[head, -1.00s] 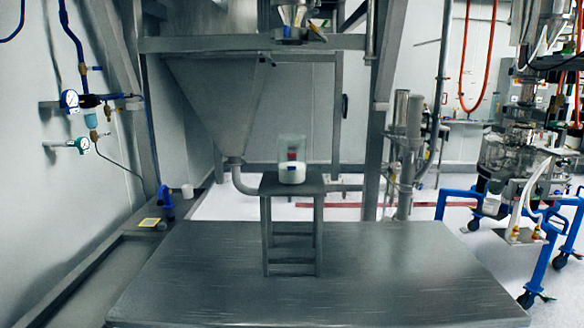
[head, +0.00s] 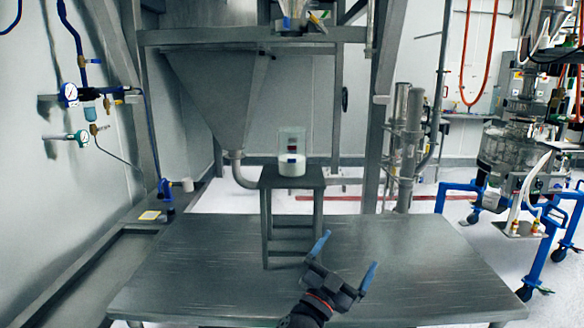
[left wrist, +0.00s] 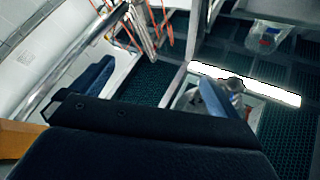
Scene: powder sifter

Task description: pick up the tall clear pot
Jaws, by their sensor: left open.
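The tall clear pot (head: 291,162) stands upright on a small grey stool in the middle of the head view. It has see-through walls, white contents or a white lower part, and small red and blue marks. My left gripper (head: 346,256) is open and empty above the front of the table, nearer to me and to the right of the pot, apart from it. Its two blue fingers point up and away. Its fingers also show in the left wrist view (left wrist: 155,85), with nothing between them. My right gripper is in neither view.
The grey stool (head: 292,180) stands on the wide metal table (head: 200,270). A steel hopper (head: 215,95) and frame rise behind. A white cup (head: 187,185) is on the left ledge. Blue-framed equipment (head: 460,187) stands right. The table's right half is clear.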

